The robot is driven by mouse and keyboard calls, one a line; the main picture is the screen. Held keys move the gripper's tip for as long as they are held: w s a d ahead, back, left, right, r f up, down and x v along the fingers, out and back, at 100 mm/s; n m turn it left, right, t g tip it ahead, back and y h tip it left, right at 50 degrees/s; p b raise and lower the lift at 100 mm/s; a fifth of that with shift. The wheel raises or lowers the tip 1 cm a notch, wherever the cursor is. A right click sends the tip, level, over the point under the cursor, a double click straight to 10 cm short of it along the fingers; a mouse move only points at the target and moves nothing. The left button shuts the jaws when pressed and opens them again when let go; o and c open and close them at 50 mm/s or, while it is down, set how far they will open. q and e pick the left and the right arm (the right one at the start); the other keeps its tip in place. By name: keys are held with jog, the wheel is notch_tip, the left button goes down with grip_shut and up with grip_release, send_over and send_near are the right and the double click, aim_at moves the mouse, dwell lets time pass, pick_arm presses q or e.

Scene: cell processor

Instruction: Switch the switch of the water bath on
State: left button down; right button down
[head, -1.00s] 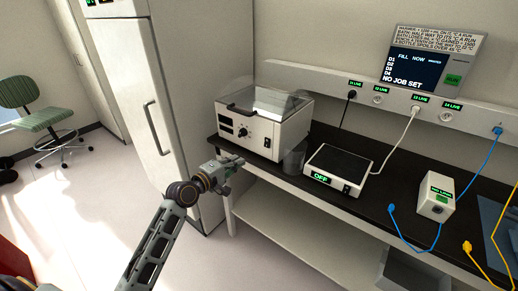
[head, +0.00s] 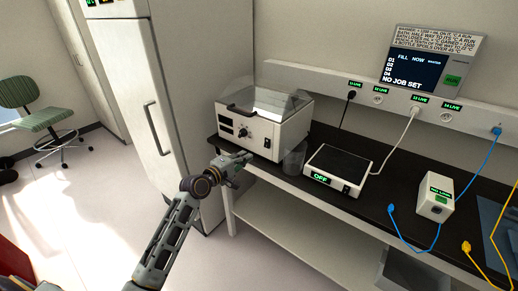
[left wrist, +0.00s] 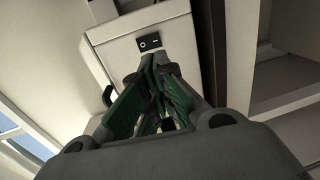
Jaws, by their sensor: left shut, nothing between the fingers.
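The water bath (head: 237,128) is a white box with a clear lid, at the back left end of the black bench in the head view. Its front has a small dark display and a knob. A black rocker switch (left wrist: 149,42) marked with a circle and a bar shows on its white face in the left wrist view. My left gripper (head: 248,156) is shut and empty, in front of the bath's lower front. In the left wrist view its green fingers (left wrist: 158,68) point at the face just below the switch; I cannot tell whether they touch. My right gripper is not in view.
A clear beaker (head: 293,160) stands just right of the bath. A scale reading OFF (head: 338,165) and a white box (head: 435,197) with cables stand further right. A tall white cabinet (head: 160,90) is close on the left. The bench's front edge lies under my left gripper.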

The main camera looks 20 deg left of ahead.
pick_arm(q)
send_near(265, 145)
jog(key=shift+w, duration=1.4)
jog(key=shift+w+d+f, duration=0.2)
jog(key=shift+w, duration=0.35)
jog(key=shift+w+d+f, duration=0.2)
jog(key=shift+w+f, duration=0.05)
jog(key=shift+w, duration=0.3)
jog(key=shift+w+d+f, duration=0.2)
jog(key=shift+w+d, duration=0.05)
jog(key=shift+w, duration=0.25)
jog(key=shift+w+d+p, duration=0.15)
jog(key=shift+w+p, duration=0.15)
jog(key=shift+w, duration=0.1)
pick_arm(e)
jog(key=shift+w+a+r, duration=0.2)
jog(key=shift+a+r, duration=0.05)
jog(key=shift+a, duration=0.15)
pick_arm(q)
jog(key=shift+f, duration=0.1)
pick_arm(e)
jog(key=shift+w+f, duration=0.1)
